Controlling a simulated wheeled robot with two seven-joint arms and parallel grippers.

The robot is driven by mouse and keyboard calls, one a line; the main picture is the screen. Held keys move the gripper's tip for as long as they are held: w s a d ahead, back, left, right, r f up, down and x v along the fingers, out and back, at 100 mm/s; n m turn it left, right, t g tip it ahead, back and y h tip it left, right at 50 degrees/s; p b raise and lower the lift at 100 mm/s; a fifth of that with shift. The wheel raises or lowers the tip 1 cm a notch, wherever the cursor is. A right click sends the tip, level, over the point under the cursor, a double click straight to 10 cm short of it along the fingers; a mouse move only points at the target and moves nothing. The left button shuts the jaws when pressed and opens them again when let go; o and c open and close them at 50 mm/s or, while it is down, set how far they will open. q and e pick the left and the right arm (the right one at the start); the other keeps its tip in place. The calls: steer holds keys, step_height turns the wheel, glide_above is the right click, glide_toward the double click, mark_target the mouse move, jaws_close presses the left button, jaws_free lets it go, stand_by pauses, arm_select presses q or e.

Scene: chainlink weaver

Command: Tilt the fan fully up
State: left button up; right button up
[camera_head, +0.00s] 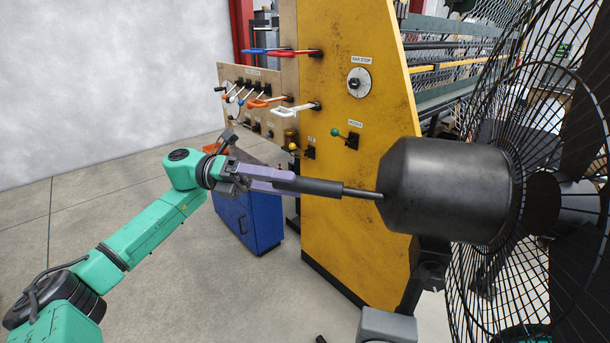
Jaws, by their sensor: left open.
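The fan (448,187) is at the right, with a dark barrel-shaped motor housing and a round black wire cage (590,110). A thin rod with a thicker black grip (315,187) sticks out from the housing towards the left, roughly level. My left gripper (272,180), with purple fingers, is at the outer left end of this grip. It is open, and its fingers overlap the grip's end in the picture. I cannot tell whether they touch it. My right gripper is not in view.
A yellow machine panel (350,140) with a dial, levers and coloured handles stands behind the rod. A blue cabinet (247,220) stands on the floor beside it. A grey block (385,326) shows at the bottom. The concrete floor at left is clear.

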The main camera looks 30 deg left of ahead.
mark_target(332, 192)
arm_select(q)
steer(key=p+x, duration=0.1)
steer(key=x, duration=0.3)
steer(key=shift+d+r, duration=0.1)
steer(key=shift+d, duration=0.25)
steer(key=shift+a, duration=0.15)
jaws_close()
stand_by(0.9)
